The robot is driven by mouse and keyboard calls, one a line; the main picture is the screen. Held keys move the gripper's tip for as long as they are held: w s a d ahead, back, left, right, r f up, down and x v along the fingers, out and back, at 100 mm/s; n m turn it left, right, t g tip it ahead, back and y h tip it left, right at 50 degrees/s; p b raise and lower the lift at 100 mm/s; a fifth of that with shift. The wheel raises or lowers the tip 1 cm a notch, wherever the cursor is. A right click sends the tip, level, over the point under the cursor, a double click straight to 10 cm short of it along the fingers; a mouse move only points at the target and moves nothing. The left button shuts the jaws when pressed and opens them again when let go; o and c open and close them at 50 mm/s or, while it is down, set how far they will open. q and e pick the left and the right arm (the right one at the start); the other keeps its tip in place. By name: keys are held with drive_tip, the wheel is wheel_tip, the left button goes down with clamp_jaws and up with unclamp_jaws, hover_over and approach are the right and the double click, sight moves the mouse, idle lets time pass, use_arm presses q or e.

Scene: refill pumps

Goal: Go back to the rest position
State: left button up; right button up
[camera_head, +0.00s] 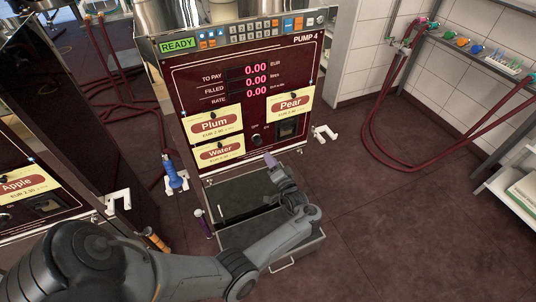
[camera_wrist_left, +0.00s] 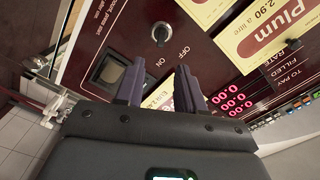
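My left arm reaches in from the lower left of the head view. Its gripper (camera_head: 271,161) is in front of the lower part of the dark red pump 4 panel (camera_head: 228,102), below the on/off switch (camera_head: 256,140). In the left wrist view, the two dark fingers of the left gripper (camera_wrist_left: 160,70) stand apart with nothing between them. The switch also shows in the left wrist view (camera_wrist_left: 161,33), beyond the fingertips. My right gripper is in neither view.
An open drawer-like tray (camera_head: 295,252) lies under my left forearm. The neighbouring Apple pump (camera_head: 30,205) stands at the left. Red hoses (camera_head: 375,135) hang at the right wall. The floor (camera_head: 400,230) at right is clear.

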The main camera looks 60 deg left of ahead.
use_arm(q)
drive_tip(key=shift+s+d, duration=0.1)
drive_tip(key=shift+d, duration=0.3)
